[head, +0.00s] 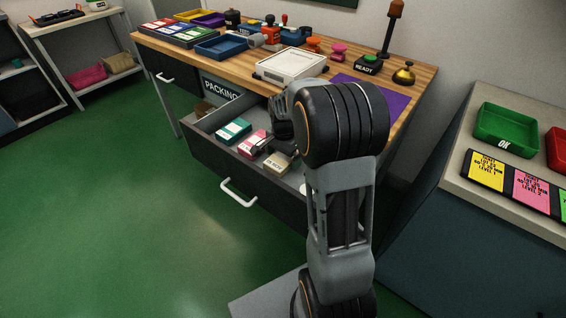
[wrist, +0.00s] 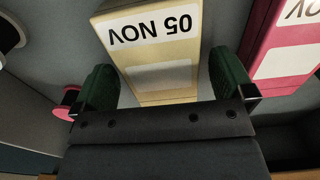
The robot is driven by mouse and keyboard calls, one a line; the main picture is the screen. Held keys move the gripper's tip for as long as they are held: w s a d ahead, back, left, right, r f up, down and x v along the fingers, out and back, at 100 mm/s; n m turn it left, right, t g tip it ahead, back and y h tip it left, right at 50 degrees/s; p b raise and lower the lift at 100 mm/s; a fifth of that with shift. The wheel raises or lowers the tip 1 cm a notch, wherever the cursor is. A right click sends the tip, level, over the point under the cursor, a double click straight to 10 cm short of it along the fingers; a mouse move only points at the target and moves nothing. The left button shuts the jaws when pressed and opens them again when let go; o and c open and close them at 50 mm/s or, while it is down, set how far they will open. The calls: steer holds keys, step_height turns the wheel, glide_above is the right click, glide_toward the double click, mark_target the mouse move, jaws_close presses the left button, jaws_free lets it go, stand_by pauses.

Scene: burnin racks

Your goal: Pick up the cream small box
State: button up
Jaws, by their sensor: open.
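The cream small box (head: 277,164) lies in the open drawer, at its right part in the head view. It also shows in the wrist view (wrist: 158,62), with a white label reading "05 NOV" upside down. My gripper (wrist: 157,88) is open. In the wrist view its two green fingers stand on the left and right of the cream box, with a small gap on each side. In the head view my arm hides part of the gripper. A pink box (head: 252,143) lies to the left of the cream box, and shows at the right edge of the wrist view (wrist: 288,52).
The open drawer (head: 207,160) also holds a teal box (head: 233,131). A red spool (wrist: 68,103) lies left of the gripper in the wrist view. The wooden table top (head: 325,74) above carries a white device (head: 291,66), trays and stamps. Open green floor lies at the left.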

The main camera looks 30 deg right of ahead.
steer(key=shift+f, duration=0.5)
steer(key=shift+c, duration=0.4)
steer(key=shift+r, duration=0.1)
steer(key=c, duration=0.9)
